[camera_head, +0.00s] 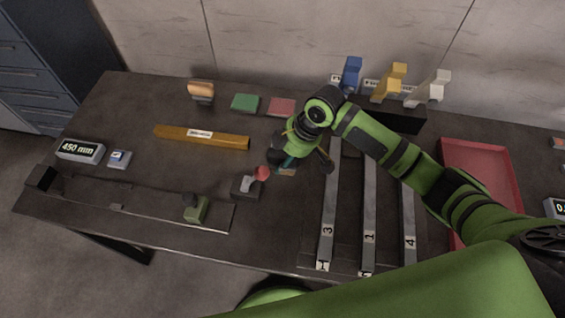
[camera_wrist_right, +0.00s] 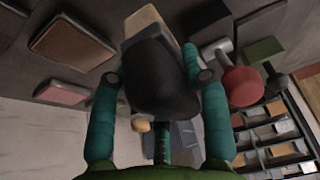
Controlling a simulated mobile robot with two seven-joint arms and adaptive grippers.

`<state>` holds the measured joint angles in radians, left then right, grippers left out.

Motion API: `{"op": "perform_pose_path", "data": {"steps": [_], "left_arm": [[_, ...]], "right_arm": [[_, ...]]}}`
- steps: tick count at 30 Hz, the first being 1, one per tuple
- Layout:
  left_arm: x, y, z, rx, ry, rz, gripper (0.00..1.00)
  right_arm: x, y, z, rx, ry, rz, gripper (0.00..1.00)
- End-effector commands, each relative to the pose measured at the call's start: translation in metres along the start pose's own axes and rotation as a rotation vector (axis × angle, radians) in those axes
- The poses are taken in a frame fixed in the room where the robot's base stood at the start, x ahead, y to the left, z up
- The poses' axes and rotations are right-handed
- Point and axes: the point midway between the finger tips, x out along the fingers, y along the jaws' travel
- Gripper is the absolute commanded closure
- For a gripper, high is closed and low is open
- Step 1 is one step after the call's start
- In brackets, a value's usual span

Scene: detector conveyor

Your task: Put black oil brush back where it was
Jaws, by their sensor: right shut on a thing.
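My right gripper (camera_head: 288,162) is low over the middle of the table, left of the metal bars. In the right wrist view its teal fingers (camera_wrist_right: 160,78) are shut on a dark, rounded black thing, which I take to be the black oil brush (camera_wrist_right: 158,85). A pale beige block-shaped part (camera_wrist_right: 152,22) shows just beyond the black thing; I cannot tell whether it belongs to the brush. In the head view the held thing is mostly hidden by the gripper, so its contact with the table cannot be told. My left gripper is not in view.
A red-knobbed lever (camera_head: 262,173) stands close left of the gripper. Green (camera_head: 246,102) and red (camera_head: 281,107) pads lie behind it. Three metal bars (camera_head: 370,215) lie to the right, before a stand with coloured clamps (camera_head: 390,84). A yellow bar (camera_head: 222,141) and red tray (camera_head: 508,165) lie farther out.

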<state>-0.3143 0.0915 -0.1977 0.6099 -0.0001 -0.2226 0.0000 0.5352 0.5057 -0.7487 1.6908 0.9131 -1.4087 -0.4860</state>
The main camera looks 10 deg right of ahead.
Motion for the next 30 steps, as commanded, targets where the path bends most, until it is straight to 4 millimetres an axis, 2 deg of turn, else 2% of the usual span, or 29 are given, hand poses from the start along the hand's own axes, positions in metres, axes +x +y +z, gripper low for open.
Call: {"op": "perform_pose_path", "data": {"steps": [6, 9, 13, 24, 25, 26, 30], "left_arm": [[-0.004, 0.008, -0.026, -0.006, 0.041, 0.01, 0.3], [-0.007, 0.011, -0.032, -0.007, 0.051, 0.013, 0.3], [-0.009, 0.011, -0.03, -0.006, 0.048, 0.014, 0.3], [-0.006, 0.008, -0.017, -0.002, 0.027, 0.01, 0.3], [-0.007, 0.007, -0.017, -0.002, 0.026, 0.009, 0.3], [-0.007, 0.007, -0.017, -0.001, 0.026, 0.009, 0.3], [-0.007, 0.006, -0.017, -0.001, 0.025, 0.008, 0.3]], "right_arm": [[0.019, 0.0, 0.007, 0.002, 0.001, -0.002, 0.85], [0.033, 0.0, 0.013, 0.003, 0.001, -0.002, 0.85], [0.045, 0.0, 0.018, 0.001, 0.002, 0.0, 0.85], [0.049, 0.001, 0.019, 0.0, 0.002, 0.001, 0.85], [0.049, 0.001, 0.019, 0.0, 0.002, 0.001, 0.42], [0.048, 0.001, 0.019, 0.0, 0.002, 0.001, 0.3], [0.048, 0.001, 0.019, 0.0, 0.002, 0.001, 0.3]]}}
